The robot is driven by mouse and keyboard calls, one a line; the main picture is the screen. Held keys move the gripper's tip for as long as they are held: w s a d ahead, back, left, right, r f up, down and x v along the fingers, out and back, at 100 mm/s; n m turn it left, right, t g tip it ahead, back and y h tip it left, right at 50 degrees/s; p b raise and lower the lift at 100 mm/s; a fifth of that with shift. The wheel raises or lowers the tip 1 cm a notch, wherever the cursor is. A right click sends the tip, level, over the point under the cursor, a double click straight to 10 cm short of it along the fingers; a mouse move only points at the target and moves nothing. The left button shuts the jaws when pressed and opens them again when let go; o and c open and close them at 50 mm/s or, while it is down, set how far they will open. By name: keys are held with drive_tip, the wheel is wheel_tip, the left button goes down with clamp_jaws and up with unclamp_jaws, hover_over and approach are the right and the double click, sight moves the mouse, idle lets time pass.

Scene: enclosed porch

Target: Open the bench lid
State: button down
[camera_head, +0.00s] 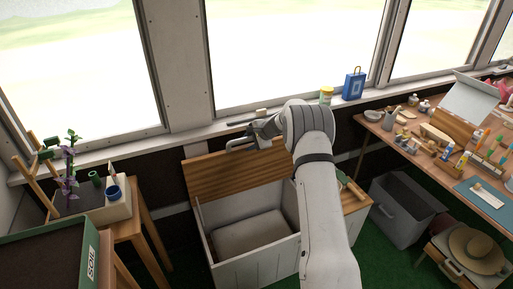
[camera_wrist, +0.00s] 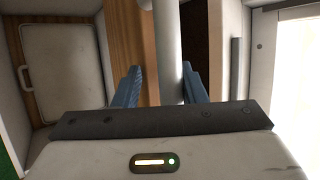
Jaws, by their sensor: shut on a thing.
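The bench (camera_head: 255,265) is a white box below the window, and its wooden lid (camera_head: 228,178) stands raised, tilted up at the back. The inside is exposed. A pale bar handle (camera_head: 238,144) is at the lid's top edge; it also shows in the wrist view (camera_wrist: 168,50), running between my blue fingers. My gripper (camera_head: 260,134) is at the lid's upper edge, shut on this handle; it also shows in the wrist view (camera_wrist: 161,82). The lid's wood (camera_wrist: 125,35) lies beside the fingers. My arm hides the bench's right part.
A pale case (camera_head: 250,232) lies inside the bench. The windowsill (camera_head: 225,127) is close behind my gripper, with a blue box (camera_head: 353,85) and a jar (camera_head: 326,95). A cluttered table (camera_head: 430,140) and grey bin (camera_head: 402,212) stand right; a plant table (camera_head: 125,225) stands left.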

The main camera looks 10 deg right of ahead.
drive_tip(key=shift+w+a+f, duration=0.15)
drive_tip(key=shift+w+a, duration=0.15)
drive_tip(key=shift+w, duration=0.1)
drive_tip(key=c, duration=1.3)
unclamp_jaws()
drive_tip(key=shift+w+f, duration=0.15)
drive_tip(key=shift+f, duration=0.05)
drive_tip(key=shift+d+r, duration=0.2)
